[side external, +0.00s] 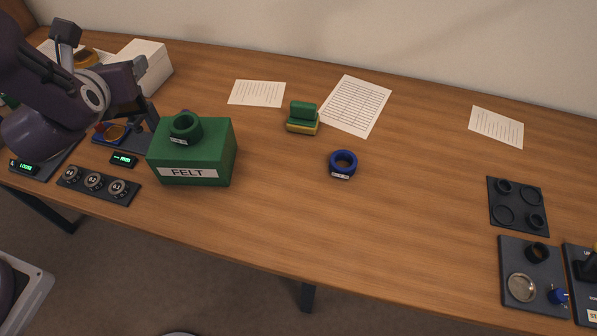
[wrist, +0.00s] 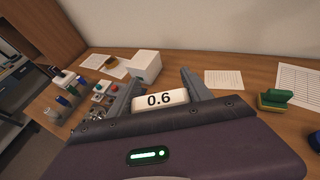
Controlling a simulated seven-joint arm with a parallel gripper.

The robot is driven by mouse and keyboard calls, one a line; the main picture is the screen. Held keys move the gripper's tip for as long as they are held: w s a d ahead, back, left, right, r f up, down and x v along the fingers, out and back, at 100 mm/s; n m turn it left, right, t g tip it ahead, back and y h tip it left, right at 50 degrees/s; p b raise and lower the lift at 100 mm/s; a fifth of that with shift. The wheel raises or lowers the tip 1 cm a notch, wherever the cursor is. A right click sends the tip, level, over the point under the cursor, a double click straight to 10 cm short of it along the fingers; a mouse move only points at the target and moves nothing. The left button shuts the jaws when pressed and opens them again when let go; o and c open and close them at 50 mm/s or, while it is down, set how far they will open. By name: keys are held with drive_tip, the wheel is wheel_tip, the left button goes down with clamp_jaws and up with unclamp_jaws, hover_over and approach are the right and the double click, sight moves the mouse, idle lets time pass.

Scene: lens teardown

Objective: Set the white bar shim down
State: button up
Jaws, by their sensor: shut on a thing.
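The white bar shim (wrist: 160,99), marked 0.6, lies between the fingers of my gripper (wrist: 157,88) in the wrist view. My gripper is shut on it and holds it in the air. In the side external view my gripper (side external: 135,88) is at the left, over the back left part of the table, behind the green FELT box. I cannot make out the shim there.
The green FELT box (side external: 190,163) carries a green ring (side external: 185,127). A panel with dials (side external: 97,187) sits at the front left, and a white box (side external: 155,67) stands behind. A blue ring (side external: 343,163) lies mid-table. Dark trays (side external: 517,222) are at the right. The middle right is clear.

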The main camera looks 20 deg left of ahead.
drive_tip(key=s+a+f+n+g+y, duration=0.1)
drive_tip(key=s+f+n+g+y, duration=0.4)
drive_tip(key=s, duration=0.4)
drive_tip(key=s+a+f+n+g+y, duration=0.1)
drive_tip(key=s+f+n+g+y, duration=0.25)
drive_tip(key=s+n+g, duration=0.35)
drive_tip(key=s+d+f+n+g+h, duration=0.2)
drive_tip(key=s+d+n+g+h, duration=0.2)
drive_tip(key=s+d+n+g, duration=0.3)
drive_tip(key=s+d+f+n+g+h, duration=0.2)
drive_tip(key=s+d+n+g+h, duration=0.3)
drive_tip(key=s+d+n, duration=0.3)
drive_tip(key=w+d+r+n+t+h, duration=0.1)
drive_tip(key=w+d+n+h, duration=0.45)
drive_tip(key=d+h, duration=0.35)
drive_tip(key=w+d+r+n+t+h, duration=0.1)
drive_tip(key=w+d+n+h, duration=0.5)
drive_tip(key=d, duration=0.5)
drive_tip(key=w+d+n+t+h, duration=0.35)
drive_tip(key=w+n+t, duration=0.6)
drive_tip(key=w, duration=0.35)
drive_tip(key=shift+n+t, duration=0.25)
drive_tip(key=shift+n, duration=0.05)
drive_tip(key=f, duration=0.6)
drive_tip(key=w+a+f, duration=0.1)
drive_tip(key=f, duration=0.3)
drive_tip(key=shift+w, duration=0.1)
drive_tip(key=shift+d+f+h, duration=0.1)
drive_tip(key=shift+f+h, duration=0.2)
